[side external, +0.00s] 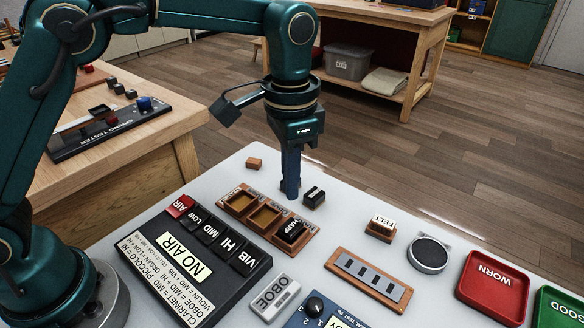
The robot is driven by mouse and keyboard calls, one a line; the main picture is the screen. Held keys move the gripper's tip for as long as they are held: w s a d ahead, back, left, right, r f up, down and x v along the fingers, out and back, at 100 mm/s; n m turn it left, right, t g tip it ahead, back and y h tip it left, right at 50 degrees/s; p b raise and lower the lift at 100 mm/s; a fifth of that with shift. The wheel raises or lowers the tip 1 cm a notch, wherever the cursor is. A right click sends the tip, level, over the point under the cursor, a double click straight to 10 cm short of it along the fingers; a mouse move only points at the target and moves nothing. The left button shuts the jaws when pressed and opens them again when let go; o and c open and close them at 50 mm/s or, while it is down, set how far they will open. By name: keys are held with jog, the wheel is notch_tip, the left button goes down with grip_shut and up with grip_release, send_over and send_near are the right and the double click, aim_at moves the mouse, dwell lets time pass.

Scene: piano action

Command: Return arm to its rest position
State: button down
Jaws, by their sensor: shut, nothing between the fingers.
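My gripper (291,190) points straight down over the far part of the pale worktable (352,222). Its fingers are together with nothing between them. The tips are close to the table top beside a small black labelled block (314,197); I cannot tell whether they touch the table or the block. My dark green arm reaches in from the left and bends down above this spot.
A wooden tray (282,249) holds a black block labelled HARP (292,232). A black panel (190,262) reads NO AIR. A FELT block (381,227), a slotted wooden strip (368,278), a round grey pad (428,253) and a red WORN tray (493,287) stand nearby.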

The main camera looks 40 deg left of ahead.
jog(key=s+a+r+n+t, duration=0.1)
jog(key=s+a+r+t, duration=0.15)
jog(key=r, duration=0.25)
jog(key=s+a+r+n+t, duration=0.1)
jog(key=s+a+r, duration=0.1)
jog(key=a+r, duration=0.25)
jog(key=s+a+f+n+t, duration=0.1)
jog(key=s+a+f+n, duration=0.1)
jog(key=s, duration=0.3)
jog(key=s+a+f+n+t, duration=0.1)
jog(key=s+a+f+n, duration=0.1)
jog(key=s, duration=0.4)
jog(key=shift+f, duration=0.3)
